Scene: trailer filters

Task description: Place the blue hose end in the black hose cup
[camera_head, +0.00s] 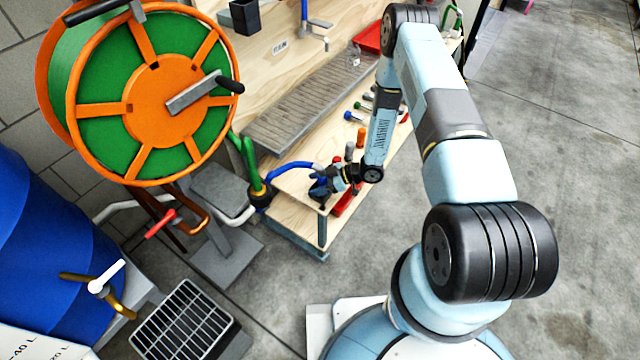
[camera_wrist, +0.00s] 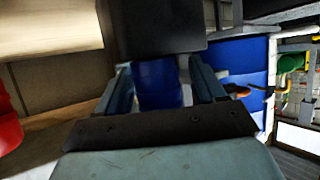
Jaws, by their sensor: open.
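A blue hose (camera_head: 290,167) arches from beside the green hoses to my gripper at the edge of the wooden bench. A black cup-like piece (camera_head: 261,194) sits where the green hoses come down, left of my gripper; I cannot tell whether it is the hose cup. My gripper (camera_head: 320,188) is small and partly hidden in the head view. In the wrist view my gripper (camera_wrist: 163,88) has its fingers apart, with a blue rounded surface (camera_wrist: 160,84) showing between them. Whether it is the hose end or something behind is unclear. A dark block (camera_wrist: 155,30) fills the view above it.
An orange and green hose reel (camera_head: 150,90) stands at upper left, with a blue drum (camera_head: 45,250) below it. A black box (camera_head: 244,17) is at the board's top. Small tools (camera_head: 358,118) lie on the bench. A floor grate (camera_head: 185,322) is at lower left.

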